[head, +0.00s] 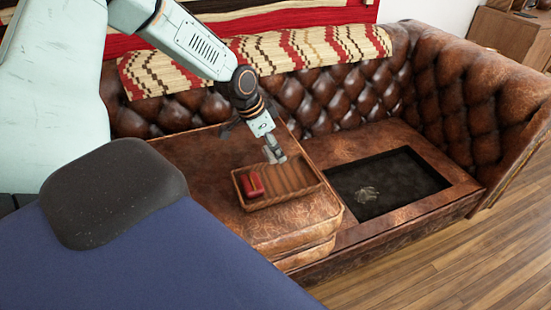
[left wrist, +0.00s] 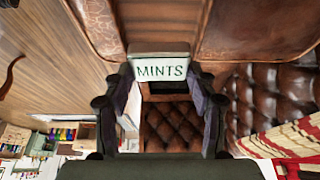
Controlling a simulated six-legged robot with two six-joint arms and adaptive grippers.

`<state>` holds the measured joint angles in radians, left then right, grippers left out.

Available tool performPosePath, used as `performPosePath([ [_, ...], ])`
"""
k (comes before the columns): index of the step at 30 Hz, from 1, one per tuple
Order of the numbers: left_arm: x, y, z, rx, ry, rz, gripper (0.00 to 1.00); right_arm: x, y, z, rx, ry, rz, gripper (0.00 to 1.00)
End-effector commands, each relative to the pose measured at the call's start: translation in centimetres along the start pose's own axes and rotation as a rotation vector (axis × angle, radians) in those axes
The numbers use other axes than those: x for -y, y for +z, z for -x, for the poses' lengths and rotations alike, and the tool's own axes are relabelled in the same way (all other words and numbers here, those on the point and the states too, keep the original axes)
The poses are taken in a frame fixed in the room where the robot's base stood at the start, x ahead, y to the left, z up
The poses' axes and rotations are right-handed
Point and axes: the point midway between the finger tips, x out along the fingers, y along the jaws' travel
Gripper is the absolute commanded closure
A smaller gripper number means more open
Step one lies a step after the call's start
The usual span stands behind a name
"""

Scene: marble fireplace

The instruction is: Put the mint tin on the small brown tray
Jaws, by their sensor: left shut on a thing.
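The small brown tray (head: 300,192) is a shallow rectangle with a ribbed bottom, lying on the brown leather seat cushion. My left gripper (head: 273,152) is over the tray's far edge in the head view, its fingers pointing down. It is shut on the mint tin, whose pale face with the word MINTS (left wrist: 160,69) shows between the fingertips in the left wrist view. In the head view the tin is too small to make out clearly, and I cannot tell whether it touches the tray. My right gripper is not in view.
A red object (head: 252,185) sits in the tray's left part. Right of the cushion, a dark sunken panel (head: 388,182) holds a small pale crumpled thing (head: 367,195). The tufted sofa back (head: 330,92) rises behind, with a striped woven blanket (head: 300,48) over it.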

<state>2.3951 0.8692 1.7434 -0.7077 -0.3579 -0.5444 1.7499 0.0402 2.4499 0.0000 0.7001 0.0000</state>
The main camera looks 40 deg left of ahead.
Motion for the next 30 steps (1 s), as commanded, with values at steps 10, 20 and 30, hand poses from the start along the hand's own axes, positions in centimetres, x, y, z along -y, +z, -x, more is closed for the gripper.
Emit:
performPosePath([
  [10, 0.2, 1.9, -3.7, 0.001, 0.000, -0.002, 0.78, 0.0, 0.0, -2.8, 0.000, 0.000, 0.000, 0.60],
  [20, 0.1, 2.9, -6.3, 0.000, 0.000, -0.001, 0.78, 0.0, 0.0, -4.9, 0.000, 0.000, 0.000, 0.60],
  [30, 0.1, 4.2, -9.4, 0.001, 0.000, -0.001, 0.78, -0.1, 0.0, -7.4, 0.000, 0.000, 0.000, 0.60],
])
